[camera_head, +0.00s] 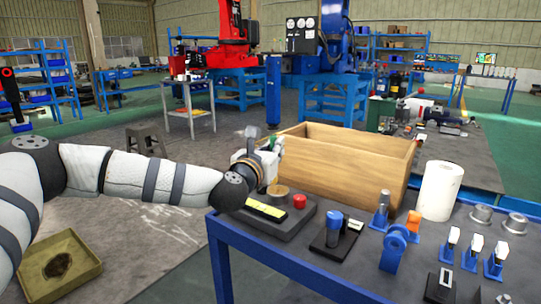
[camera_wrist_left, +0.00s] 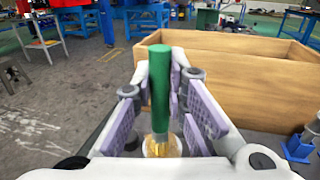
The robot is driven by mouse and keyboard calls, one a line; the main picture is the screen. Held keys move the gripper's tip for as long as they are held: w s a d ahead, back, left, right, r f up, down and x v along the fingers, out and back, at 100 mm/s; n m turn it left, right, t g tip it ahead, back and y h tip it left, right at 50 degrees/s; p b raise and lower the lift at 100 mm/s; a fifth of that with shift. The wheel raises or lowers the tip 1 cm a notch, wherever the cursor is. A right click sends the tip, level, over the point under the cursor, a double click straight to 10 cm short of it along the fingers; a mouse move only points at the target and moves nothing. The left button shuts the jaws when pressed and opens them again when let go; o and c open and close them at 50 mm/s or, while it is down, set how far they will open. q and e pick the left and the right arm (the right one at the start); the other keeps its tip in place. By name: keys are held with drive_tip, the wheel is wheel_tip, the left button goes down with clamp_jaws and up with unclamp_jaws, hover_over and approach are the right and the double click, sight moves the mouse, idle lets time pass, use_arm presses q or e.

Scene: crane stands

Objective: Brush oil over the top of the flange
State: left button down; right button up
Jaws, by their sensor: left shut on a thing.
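My left gripper (camera_head: 258,160) reaches over the near left corner of the table and is shut on a brush. In the left wrist view the brush shows a green handle (camera_wrist_left: 160,85) and yellowish bristles (camera_wrist_left: 161,140) between the purple-padded fingers. The bristles point down over a pale round thing (camera_wrist_left: 176,148); contact cannot be told. In the head view a tan round piece (camera_head: 278,190) sits below the gripper on a dark base. Two grey metal ring-shaped parts (camera_head: 481,213) (camera_head: 515,222), possibly flanges, stand at the table's right. My right gripper is not in view.
A large wooden box (camera_head: 340,165) stands just behind the gripper. The dark base has a yellow strip (camera_head: 266,210) and a red button (camera_head: 299,201). Blue stands (camera_head: 398,246), a paper roll (camera_head: 439,190) and small tools fill the table's right side.

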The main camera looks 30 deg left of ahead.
sight(273, 136)
use_arm(q)
drive_tip(key=shift+r+p, duration=0.75)
drive_tip(key=shift+r, duration=1.4)
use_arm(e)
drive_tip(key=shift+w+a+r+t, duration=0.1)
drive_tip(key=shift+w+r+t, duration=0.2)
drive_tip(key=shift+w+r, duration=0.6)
use_arm(q)
drive_tip(key=shift+f, duration=0.1)
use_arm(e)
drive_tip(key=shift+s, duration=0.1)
